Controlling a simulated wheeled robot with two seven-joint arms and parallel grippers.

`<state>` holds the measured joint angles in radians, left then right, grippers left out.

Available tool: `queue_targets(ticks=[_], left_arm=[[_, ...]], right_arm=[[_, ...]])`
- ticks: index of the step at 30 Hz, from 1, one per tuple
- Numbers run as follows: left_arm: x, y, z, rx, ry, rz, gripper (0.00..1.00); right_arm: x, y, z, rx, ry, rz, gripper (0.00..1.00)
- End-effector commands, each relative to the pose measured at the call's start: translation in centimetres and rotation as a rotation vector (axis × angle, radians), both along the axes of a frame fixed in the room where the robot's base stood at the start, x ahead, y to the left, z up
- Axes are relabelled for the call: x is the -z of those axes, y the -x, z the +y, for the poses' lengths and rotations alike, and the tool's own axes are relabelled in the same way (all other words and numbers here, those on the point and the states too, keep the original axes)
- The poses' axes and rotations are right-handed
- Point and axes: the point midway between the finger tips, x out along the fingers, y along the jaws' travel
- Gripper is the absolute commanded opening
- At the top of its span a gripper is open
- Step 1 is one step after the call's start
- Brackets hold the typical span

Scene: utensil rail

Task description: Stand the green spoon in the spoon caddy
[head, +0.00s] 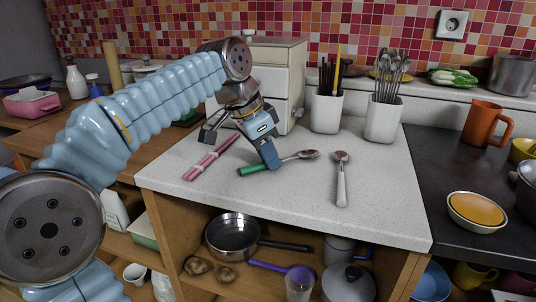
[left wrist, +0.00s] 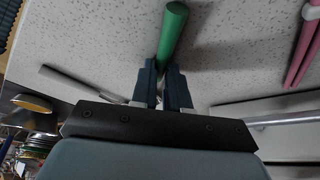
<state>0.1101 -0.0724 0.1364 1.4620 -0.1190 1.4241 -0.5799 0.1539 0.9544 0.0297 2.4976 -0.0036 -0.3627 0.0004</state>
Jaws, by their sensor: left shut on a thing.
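The green-handled spoon (head: 250,170) is low over the speckled white counter, its metal bowl pointing right. My left gripper (head: 271,164) comes down from above and is shut on its handle. In the left wrist view the green handle (left wrist: 172,35) sticks out from between the dark fingers (left wrist: 162,88). I cannot tell whether the spoon still touches the counter. A white caddy (head: 383,120) full of upright metal spoons stands at the back right of the counter. My right gripper is not in view.
A white holder (head: 326,113) with dark chopsticks stands left of the spoon caddy. A white-handled spoon (head: 342,182) lies on the counter to the right, and pink chopsticks (head: 210,159) lie to the left. A cream cabinet (head: 277,60) stands behind. The counter's front middle is clear.

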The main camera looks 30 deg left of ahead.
Motion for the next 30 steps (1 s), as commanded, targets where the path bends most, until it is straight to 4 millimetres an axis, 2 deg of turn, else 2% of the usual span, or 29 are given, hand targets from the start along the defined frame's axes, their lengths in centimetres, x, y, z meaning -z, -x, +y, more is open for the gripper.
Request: queue_targets(ticks=[1,2,6,7,16,20,23,30], left_arm=[[0.4,0.0,0.0,0.000,0.000,0.005,0.00],[0.4,0.0,0.0,0.000,0.001,0.005,0.16],[0.5,0.0,0.0,0.000,0.000,0.008,0.38],[0.5,0.0,0.0,-0.001,-0.001,0.008,0.40],[0.6,-0.1,0.2,-0.004,-0.004,0.010,0.40],[-0.4,0.0,0.3,-0.005,-0.004,0.008,0.40],[-2.0,0.5,0.6,-0.004,-0.003,0.004,0.40],[-7.5,2.3,1.6,-0.002,0.000,0.002,0.40]], right_arm=[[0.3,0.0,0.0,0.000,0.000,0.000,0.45],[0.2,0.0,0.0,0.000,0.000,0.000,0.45],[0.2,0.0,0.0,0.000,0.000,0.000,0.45],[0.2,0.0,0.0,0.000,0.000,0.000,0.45],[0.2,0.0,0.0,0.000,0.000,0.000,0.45],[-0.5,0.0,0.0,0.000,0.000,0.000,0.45],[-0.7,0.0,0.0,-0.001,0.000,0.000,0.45],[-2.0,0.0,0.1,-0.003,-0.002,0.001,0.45]])
